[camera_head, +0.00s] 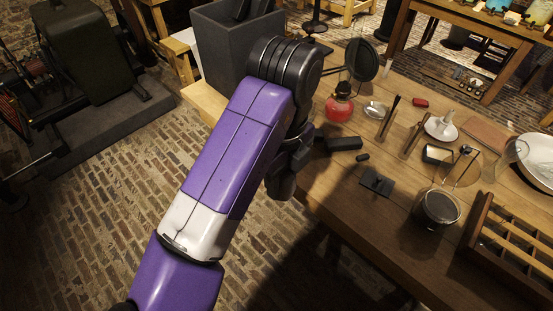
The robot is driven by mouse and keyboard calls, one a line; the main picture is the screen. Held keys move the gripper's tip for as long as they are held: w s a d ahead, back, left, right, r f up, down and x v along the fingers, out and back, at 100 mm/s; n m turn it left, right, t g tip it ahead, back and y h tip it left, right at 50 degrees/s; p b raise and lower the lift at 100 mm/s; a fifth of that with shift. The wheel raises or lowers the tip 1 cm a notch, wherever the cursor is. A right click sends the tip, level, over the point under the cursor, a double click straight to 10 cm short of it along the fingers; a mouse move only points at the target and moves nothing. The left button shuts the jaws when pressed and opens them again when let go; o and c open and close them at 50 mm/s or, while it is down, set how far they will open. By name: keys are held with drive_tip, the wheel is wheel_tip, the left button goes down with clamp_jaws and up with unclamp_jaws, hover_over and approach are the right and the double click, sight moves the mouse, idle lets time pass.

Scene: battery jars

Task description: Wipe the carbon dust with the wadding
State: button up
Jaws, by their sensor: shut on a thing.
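My purple and white arm (235,150) reaches up the middle of the view, and its black wrist (290,150) hangs at the left edge of the wooden table (340,205). The fingers of my gripper are hidden behind the arm and wrist, so what they hold does not show. I cannot make out the wadding. I cannot pick out the carbon dust for certain either. A dark square piece (376,181) lies flat near the table's front edge, right of my wrist. A black block (344,143) lies close beside the wrist.
A red burner (339,107) stands behind the black block. A glass jar with dark contents (438,207) and a slotted wooden rack (510,240) stand at the right. A white funnel (441,125) and a white basin (540,160) stand farther back. A grey bin (235,45) is behind my arm.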

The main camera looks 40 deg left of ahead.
drive_tip(key=shift+d+f+n, duration=0.3)
drive_tip(key=shift+d+f, duration=0.05)
drive_tip(key=shift+d, duration=0.35)
drive_tip(key=w+d+f+n, duration=0.1)
drive_tip(key=d+f+n, duration=0.5)
drive_tip(key=d, duration=0.7)
drive_tip(key=w+d+f+n, duration=0.1)
drive_tip(key=d+f+n, duration=0.5)
drive_tip(key=d, duration=0.8)
drive_tip(key=w+d+f+n, duration=0.2)
drive_tip(key=d+f+n, duration=0.3)
drive_tip(key=d+f, duration=0.5)
drive_tip(key=d, duration=0.3)
drive_tip(key=shift+d+n, duration=0.15)
drive_tip(key=shift+n, duration=0.25)
